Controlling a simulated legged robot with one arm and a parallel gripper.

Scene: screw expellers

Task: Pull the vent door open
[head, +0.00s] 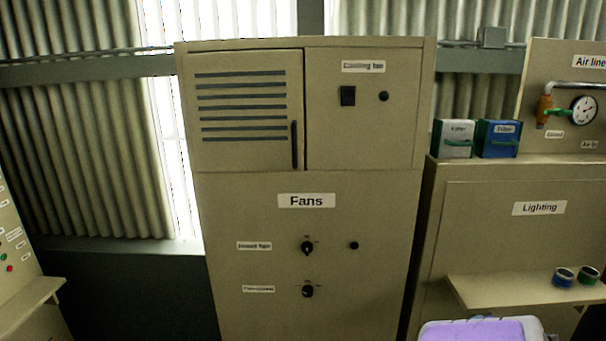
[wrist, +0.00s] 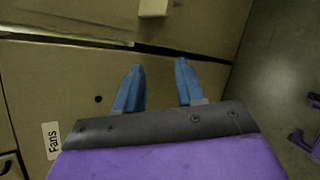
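The vent door (head: 245,160) is the upper left panel of the tall beige Fans cabinet, with several dark horizontal slats. It looks shut, flush with the panel beside it. Its dark upright handle (head: 295,145) is near the door's right edge. In the wrist view my gripper (wrist: 158,67) has two blue fingers spread apart with nothing between them. It is in front of a beige panel, with the Fans label (wrist: 52,140) at the left. My gripper's fingers do not show in the head view.
Right of the vent door is a panel with a black switch (head: 348,96) and a knob. The Lighting cabinet (head: 480,230) stands to the right, with a shelf (head: 530,290) jutting out and two filter boxes, white (head: 453,142) and blue (head: 498,145), on top.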

